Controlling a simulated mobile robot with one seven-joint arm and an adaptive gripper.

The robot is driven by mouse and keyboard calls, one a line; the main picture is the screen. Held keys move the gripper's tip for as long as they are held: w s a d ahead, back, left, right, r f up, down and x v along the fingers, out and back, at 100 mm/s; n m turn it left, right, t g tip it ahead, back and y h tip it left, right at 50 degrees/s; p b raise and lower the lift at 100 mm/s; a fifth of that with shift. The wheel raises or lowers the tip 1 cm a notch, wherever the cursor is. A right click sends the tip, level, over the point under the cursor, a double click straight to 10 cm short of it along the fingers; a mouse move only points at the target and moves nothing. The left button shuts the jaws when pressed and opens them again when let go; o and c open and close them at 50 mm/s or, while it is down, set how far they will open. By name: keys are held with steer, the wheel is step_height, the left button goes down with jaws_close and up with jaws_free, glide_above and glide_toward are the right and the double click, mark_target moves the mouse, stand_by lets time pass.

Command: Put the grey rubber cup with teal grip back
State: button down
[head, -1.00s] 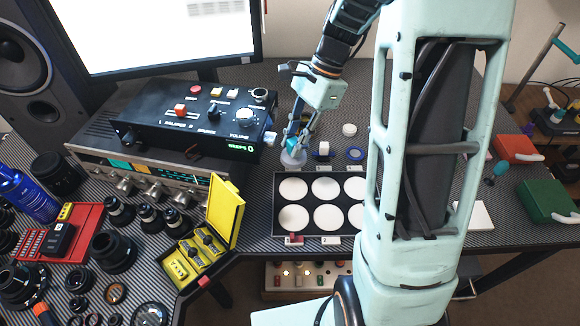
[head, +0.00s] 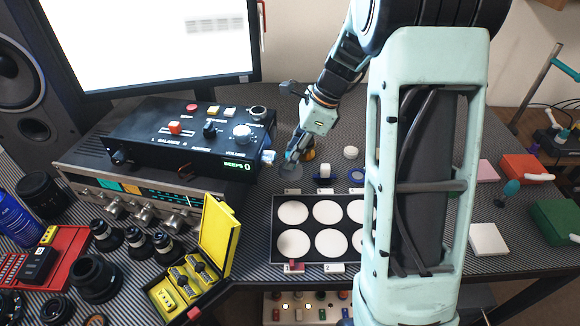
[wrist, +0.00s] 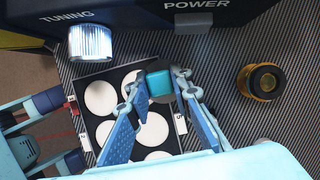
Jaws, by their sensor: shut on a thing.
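My gripper (wrist: 158,88) is shut on the teal grip (wrist: 160,85) of the grey rubber cup, between its two blue fingers in the wrist view. A dark grey rounded edge of the cup (wrist: 157,67) shows just beyond the grip; the rest is hidden. In the head view my gripper (head: 291,156) is behind the tray's back left corner, beside the black console. A grey round patch (head: 289,171) lies below it; I cannot tell whether it is a spot on the bench or part of the cup.
The black tray (head: 276,229) with white round pads lies in front. The black console (head: 160,150) stands close on the left. An amber-and-black ring (wrist: 262,82) stands near my gripper.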

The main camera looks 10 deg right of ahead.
steer(key=w+f, duration=0.4)
steer(key=w+d+f, duration=0.1)
steer(key=f, duration=0.1)
steer(key=shift+w+f+b, duration=0.1)
steer(key=shift+w+b, duration=0.25)
steer(key=shift+w, duration=0.05)
steer(key=shift+w+f, duration=0.15)
steer(key=shift+f, duration=1.5)
steer(key=shift+f, duration=0.1)
steer(key=c, duration=1.7)
jaws_free()
steer(key=shift+c, duration=0.2)
steer(key=p+v, duration=0.1)
steer(key=v, duration=1.1)
